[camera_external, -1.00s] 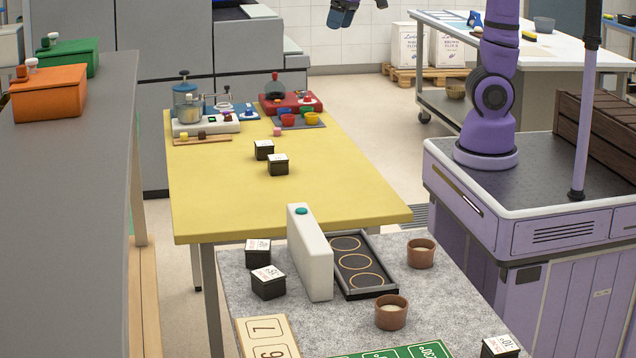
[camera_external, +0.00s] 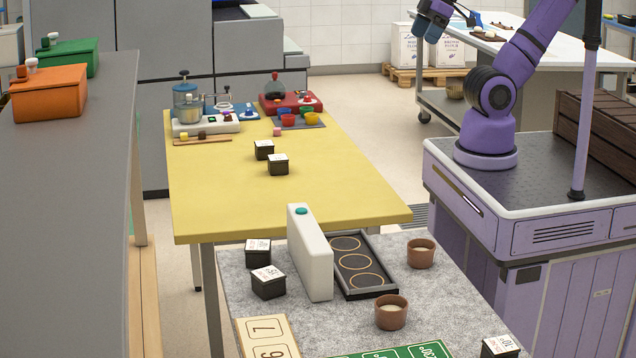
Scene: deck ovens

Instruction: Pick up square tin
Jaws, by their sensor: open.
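Several small dark square tins with white lids are in view. Two stand on the yellow table, one tin (camera_external: 264,150) a little behind the other tin (camera_external: 278,165). Two more are on the grey felt top, one tin (camera_external: 258,253) behind the other tin (camera_external: 268,283), left of the white upright box. Another tin (camera_external: 500,347) is cut off at the bottom right edge. My gripper (camera_external: 426,32) is raised at the top, right of the yellow table and well away from every tin. It is open and nothing shows between its fingers.
The white box (camera_external: 310,255), a black tray with rings (camera_external: 383,287) and two brown cups (camera_external: 421,253) (camera_external: 391,313) stand on the felt. Apparatus (camera_external: 205,122) and a red unit (camera_external: 290,101) are at the yellow table's back. The yellow table's front half (camera_external: 290,210) is clear.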

